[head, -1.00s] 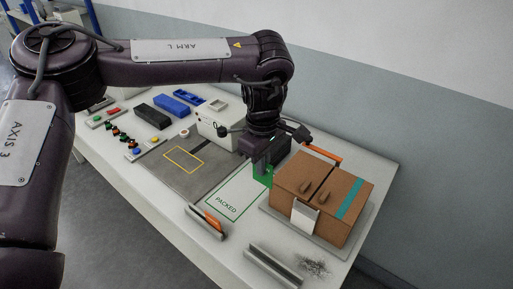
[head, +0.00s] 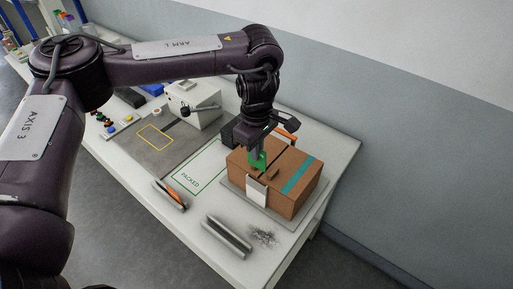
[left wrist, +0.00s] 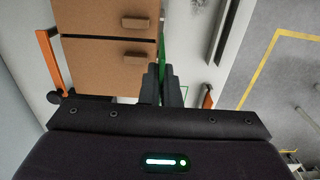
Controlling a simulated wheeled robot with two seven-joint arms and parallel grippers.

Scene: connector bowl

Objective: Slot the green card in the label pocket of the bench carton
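The bench carton (head: 295,185) is a brown box with a teal stripe and two small tabs on top. Its white label pocket (head: 256,192) is on the side toward the bench's front edge. My left gripper (head: 257,152) points down over the carton's left part and is shut on the green card (head: 257,161). The card hangs behind and above the pocket in the head view, apart from it. In the left wrist view the closed fingers (left wrist: 163,88) hold the card, seen as a thin green edge (left wrist: 163,50), beside the carton (left wrist: 90,65). My right gripper is not in view.
A green "PACKED" outline (head: 190,178) is clear. A white box (head: 194,104) and an orange bar (head: 286,134) are farther back.

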